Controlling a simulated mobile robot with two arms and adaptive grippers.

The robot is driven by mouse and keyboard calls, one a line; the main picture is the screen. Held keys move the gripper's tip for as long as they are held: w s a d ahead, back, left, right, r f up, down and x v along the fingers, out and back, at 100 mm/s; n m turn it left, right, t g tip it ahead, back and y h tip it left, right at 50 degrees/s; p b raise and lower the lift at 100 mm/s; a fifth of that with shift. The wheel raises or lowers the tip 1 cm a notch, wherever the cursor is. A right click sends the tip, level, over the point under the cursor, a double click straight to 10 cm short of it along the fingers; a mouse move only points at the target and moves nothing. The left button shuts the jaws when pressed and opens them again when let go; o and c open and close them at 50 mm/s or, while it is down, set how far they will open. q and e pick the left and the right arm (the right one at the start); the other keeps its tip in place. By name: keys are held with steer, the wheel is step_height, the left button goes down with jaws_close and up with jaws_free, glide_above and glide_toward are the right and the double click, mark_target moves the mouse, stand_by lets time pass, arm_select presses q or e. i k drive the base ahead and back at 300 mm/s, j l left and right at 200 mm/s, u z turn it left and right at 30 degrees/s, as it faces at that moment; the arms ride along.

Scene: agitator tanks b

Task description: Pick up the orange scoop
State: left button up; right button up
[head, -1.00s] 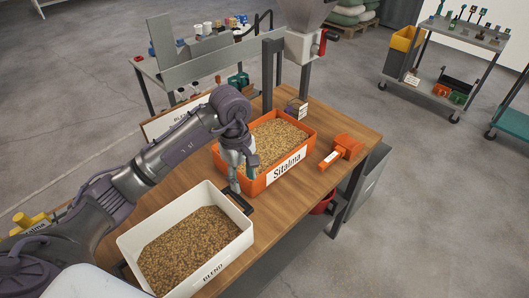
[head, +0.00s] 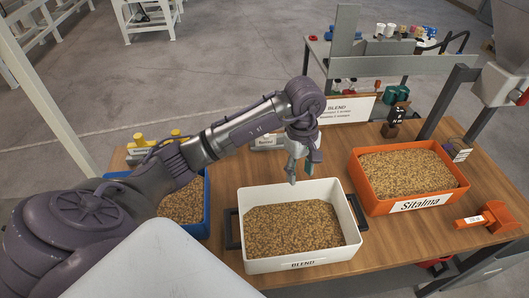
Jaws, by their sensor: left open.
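The orange scoop (head: 488,216) lies on the wooden table at the far right in the head view, to the right of the orange Sitalma bin. It has a white label on its handle. My left gripper (head: 292,180) points down near the back rim of the white BLEND bin (head: 301,266). It is open, with nothing seen between its fingers, and well to the left of the scoop. My right gripper is not in view.
The orange Sitalma bin (head: 372,193), full of grain, stands between my left gripper and the scoop. A blue bin (head: 206,206) with grain stands left, partly behind my arm. A BLEND sign (head: 340,109) stands at the table's back. A hopper (head: 500,85) rises at the right.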

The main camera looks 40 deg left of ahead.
mark_target(485, 219)
steer(key=u, duration=0.75)
steer(key=z, duration=1.4)
